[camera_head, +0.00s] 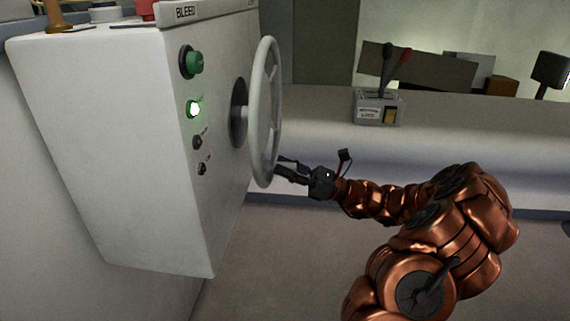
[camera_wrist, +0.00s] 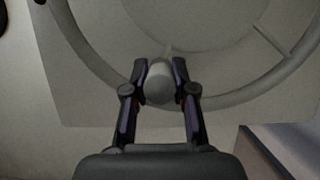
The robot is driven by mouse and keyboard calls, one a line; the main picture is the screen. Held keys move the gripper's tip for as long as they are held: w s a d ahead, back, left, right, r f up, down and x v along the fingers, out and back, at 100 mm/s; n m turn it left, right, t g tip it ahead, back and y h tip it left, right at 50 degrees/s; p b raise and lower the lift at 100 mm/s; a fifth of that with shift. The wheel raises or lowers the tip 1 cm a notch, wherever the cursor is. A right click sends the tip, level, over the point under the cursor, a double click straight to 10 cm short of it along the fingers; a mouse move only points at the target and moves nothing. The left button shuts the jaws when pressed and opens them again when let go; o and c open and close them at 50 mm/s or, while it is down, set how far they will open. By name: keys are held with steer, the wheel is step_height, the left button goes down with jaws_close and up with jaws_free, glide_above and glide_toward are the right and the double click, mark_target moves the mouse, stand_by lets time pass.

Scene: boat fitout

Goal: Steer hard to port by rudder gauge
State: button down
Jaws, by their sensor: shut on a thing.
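The steering wheel (camera_head: 265,112) is a pale grey ring on the right face of a white console (camera_head: 120,130). In the wrist view its rim (camera_wrist: 105,98) and spokes arc across the upper part. A rounded grey knob or handle (camera_wrist: 159,84) on the rim sits between my fingers. My gripper (camera_head: 283,167) is at the lower rim of the wheel in the head view, and in the wrist view my gripper (camera_wrist: 160,80) has a finger on each side of the knob, shut on it. No rudder gauge can be made out in either view.
The console side carries a green button (camera_head: 194,62), a lit green lamp (camera_head: 194,109) and small knobs (camera_head: 198,142). A lever box (camera_head: 380,105) with black and red levers stands on the long counter (camera_head: 320,105) behind. Floor (camera_head: 280,260) below is clear.

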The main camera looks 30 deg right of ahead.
steer(key=c, duration=0.9)
jaws_free()
steer(key=shift+c, duration=0.2)
steer(key=shift+d+f, duration=0.1)
steer(key=v, duration=1.2)
